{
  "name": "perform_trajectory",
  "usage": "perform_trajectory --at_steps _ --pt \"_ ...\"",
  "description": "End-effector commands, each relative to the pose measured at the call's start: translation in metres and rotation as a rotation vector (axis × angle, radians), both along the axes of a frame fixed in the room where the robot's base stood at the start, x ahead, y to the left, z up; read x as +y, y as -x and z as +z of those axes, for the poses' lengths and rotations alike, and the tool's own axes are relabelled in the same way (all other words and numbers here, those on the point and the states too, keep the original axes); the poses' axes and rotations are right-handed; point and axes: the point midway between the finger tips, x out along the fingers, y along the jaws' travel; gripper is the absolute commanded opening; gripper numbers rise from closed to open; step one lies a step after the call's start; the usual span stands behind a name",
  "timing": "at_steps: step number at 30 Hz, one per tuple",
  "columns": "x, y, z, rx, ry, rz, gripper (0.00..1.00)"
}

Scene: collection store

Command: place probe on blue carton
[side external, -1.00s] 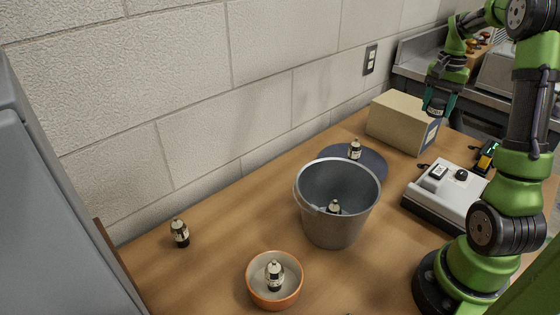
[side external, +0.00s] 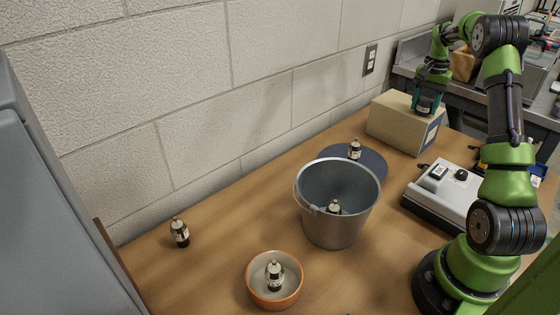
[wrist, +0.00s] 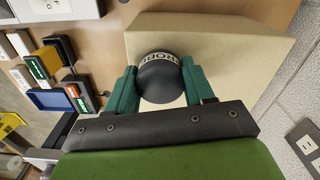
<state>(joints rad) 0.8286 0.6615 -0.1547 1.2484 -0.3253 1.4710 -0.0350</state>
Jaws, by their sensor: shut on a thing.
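My gripper (side external: 426,108) is over the beige carton (side external: 388,121), which has a blue panel on its right-hand face. In the wrist view my gripper (wrist: 160,82) is shut on a dark, rounded thing with a pale lettered band, the probe (wrist: 159,80). The beige carton top (wrist: 218,55) lies behind the probe there. I cannot tell whether the probe touches the carton. In the side view the probe is mostly hidden by the fingers.
A metal bucket (side external: 336,228) holds a small bottle. An orange bowl (side external: 256,287) holds another. Bottles also stand on a dark round mat (side external: 372,163) and at the left (side external: 180,233). A white device (side external: 440,200) sits before the carton. Small colored boxes (wrist: 48,98) show in the wrist view.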

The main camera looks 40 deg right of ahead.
Motion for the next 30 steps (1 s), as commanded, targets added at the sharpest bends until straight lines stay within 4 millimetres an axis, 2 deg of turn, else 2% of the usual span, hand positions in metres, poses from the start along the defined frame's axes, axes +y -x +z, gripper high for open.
perform_trajectory --at_steps 8,9,14,23,26,30 --pt "0.000 0.000 -0.002 0.000 0.000 0.000 0.21" --pt "0.000 0.000 -0.003 0.000 0.000 0.000 0.54" --pt "0.000 0.000 -0.002 0.000 0.000 0.000 0.78" --pt "0.000 0.000 -0.001 -0.001 0.001 0.000 0.78" --pt "0.000 0.000 0.007 -0.001 0.002 0.000 0.78" --pt "-0.001 -0.001 0.032 -0.004 0.005 0.000 0.78"
